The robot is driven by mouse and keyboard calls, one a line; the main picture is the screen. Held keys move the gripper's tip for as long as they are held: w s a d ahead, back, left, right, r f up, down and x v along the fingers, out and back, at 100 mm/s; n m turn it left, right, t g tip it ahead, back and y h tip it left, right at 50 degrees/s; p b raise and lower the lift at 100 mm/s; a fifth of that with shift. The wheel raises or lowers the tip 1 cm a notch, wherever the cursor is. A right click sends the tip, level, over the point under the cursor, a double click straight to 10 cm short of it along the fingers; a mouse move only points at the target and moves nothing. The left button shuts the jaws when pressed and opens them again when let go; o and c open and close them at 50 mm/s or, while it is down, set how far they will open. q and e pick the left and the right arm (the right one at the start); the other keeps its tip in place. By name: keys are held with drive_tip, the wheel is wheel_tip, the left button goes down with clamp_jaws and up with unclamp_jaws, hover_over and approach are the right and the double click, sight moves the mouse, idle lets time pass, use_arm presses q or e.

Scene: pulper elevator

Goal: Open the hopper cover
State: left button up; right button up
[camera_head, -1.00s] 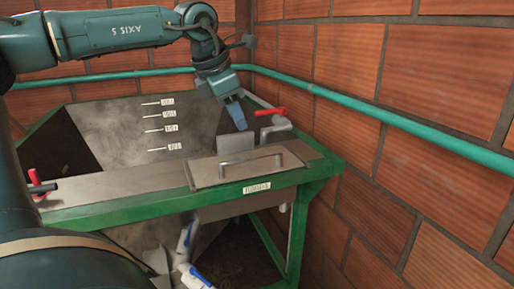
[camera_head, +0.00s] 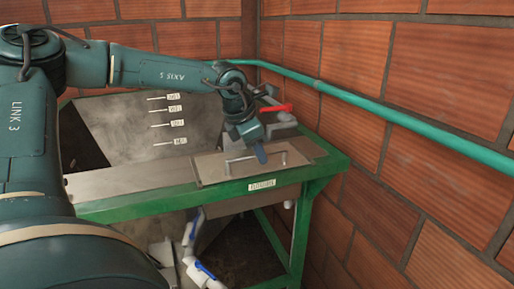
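The hopper cover (camera_head: 215,171) is a flat metal plate with a bar handle (camera_head: 244,157). It lies flat on the right part of the green-framed bench, above a small white label. My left gripper (camera_head: 262,154) reaches in from the left. Its blue finger is at the right part of the handle, pointing down. I cannot tell whether it touches the handle or how far the fingers are apart. My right gripper is not in view.
The green frame (camera_head: 130,207) edges the bench. A red-handled valve (camera_head: 276,108) stands behind the cover. A green pipe (camera_head: 400,126) runs along the brick wall. White pipes with blue-handled valves (camera_head: 204,270) are below the bench. The sloped hopper wall (camera_head: 120,125) carries level labels.

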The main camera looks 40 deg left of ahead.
use_arm(q)
clamp_jaws()
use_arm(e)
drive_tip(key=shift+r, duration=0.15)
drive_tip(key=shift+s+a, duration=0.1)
